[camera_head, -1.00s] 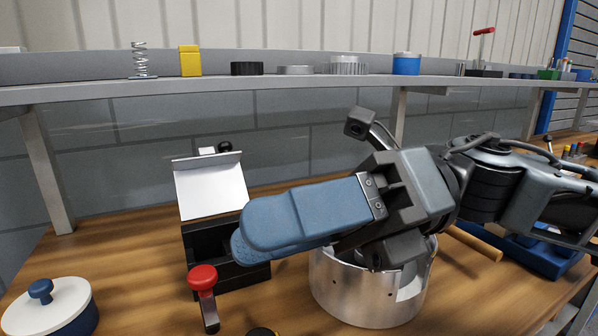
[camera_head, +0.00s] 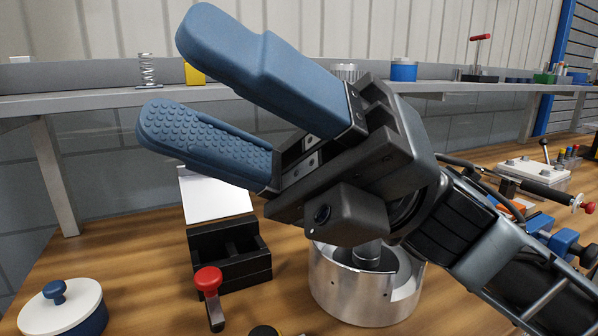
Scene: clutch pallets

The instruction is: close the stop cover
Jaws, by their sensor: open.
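My gripper (camera_head: 172,78) is open and empty, its two blue pads spread wide and pointing up and to the left. It is high in the view, in front of the shelf and above the black box. The black box (camera_head: 232,262) sits on the bench with a pale hinged-looking plate (camera_head: 214,199) raised at its back; this may be the stop cover, but I cannot tell for sure. A red-knobbed lever (camera_head: 209,281) stands in front of the box.
A metal ring housing (camera_head: 345,292) stands right of the box, beneath my gripper. A white-lidded blue pot (camera_head: 62,305) is at the lower left. A shelf (camera_head: 90,103) with a spring (camera_head: 147,72) and other parts runs along the back. Bench between pot and box is clear.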

